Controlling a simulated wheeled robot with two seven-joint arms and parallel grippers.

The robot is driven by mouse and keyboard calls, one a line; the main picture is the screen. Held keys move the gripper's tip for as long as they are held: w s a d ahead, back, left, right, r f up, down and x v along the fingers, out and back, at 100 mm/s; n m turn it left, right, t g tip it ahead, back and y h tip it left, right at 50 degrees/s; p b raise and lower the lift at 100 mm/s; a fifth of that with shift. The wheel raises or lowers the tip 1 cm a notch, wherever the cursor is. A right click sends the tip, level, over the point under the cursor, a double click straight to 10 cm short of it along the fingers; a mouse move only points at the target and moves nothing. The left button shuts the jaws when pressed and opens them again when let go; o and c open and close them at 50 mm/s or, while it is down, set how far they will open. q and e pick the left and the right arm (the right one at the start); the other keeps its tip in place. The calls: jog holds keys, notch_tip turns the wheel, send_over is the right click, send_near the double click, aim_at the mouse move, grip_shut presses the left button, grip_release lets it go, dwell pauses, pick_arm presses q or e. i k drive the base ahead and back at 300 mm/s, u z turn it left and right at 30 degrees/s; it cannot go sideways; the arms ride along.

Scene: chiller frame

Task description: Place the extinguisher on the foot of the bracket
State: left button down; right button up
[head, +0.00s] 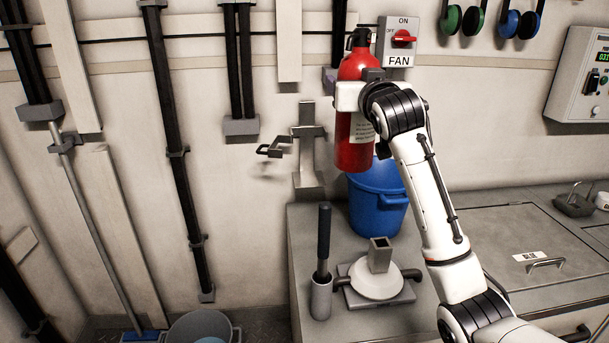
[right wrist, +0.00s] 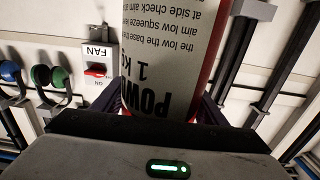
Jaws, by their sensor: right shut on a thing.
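The red extinguisher (head: 355,145) is upright in the air in the head view, with a black top and a white label. My right gripper (head: 362,96) is shut around its body, and its arm hides part of the right side. In the right wrist view the extinguisher (right wrist: 170,50) sits between the fingers of my right gripper (right wrist: 165,108), with its label facing the camera. The grey bracket (head: 307,150) is on the wall just left of the extinguisher, with its foot (head: 309,187) at the lower end and an open dark clamp arm (head: 272,150) swung out left. My left gripper is not in view.
A blue bucket (head: 376,205) stands on the counter (head: 460,215) below the extinguisher. A brush in a holder (head: 321,295) and a white round-based item (head: 377,283) stand in front. A FAN switch (head: 400,42) is on the wall at upper right. Vertical pipes (head: 175,150) run down the wall at left.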

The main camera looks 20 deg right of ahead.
aim_at(310, 183)
jog(key=i, duration=0.85)
